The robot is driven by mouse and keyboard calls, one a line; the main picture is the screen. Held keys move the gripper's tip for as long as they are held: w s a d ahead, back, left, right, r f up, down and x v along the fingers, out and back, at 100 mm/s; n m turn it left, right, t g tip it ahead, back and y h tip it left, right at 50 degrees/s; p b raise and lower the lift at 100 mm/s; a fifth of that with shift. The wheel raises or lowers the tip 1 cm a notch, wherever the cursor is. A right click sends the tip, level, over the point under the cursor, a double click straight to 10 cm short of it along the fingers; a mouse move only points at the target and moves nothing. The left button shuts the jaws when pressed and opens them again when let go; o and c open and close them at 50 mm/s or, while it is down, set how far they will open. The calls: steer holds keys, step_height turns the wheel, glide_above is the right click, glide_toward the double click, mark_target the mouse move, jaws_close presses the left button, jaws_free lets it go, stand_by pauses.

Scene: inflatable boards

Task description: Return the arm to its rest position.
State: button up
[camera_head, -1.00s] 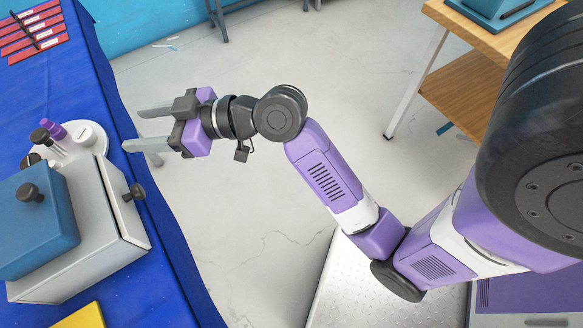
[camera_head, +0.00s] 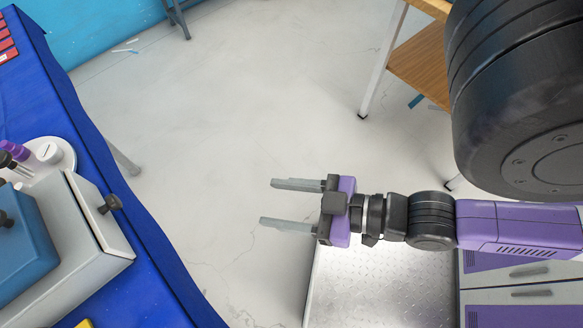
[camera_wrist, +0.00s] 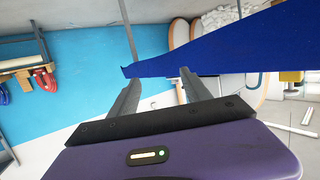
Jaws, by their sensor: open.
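My gripper (camera_head: 288,204) is open and empty, with its two grey fingers apart and pointing left in the head view. It hangs over the bare floor, to the right of the blue-covered table (camera_head: 88,125) and clear of it. My purple arm (camera_head: 510,225) reaches in from the right edge, over my silver base plate. In the wrist view the open fingers (camera_wrist: 157,92) point toward a blue and white wall, with nothing between them.
The table holds a grey and blue box (camera_head: 65,245) with a dark knob, and a white round dish (camera_head: 52,158) with small bottles. A wooden shelf table (camera_head: 420,68) stands at the upper right. The floor (camera_head: 230,120) between them is clear.

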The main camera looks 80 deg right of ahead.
steer(key=shift+s+a+r, duration=0.2)
steer(key=shift+s+r, duration=0.1)
steer(key=shift+s, duration=0.25)
steer(key=shift+s+a+r, duration=0.15)
steer(key=shift+s+r, duration=0.1)
steer(key=shift+s, duration=0.3)
step_height(320, 180, up, 2)
steer(key=shift+r+p, duration=0.1)
steer(key=shift+p, duration=1)
steer(key=shift+c, duration=0.6)
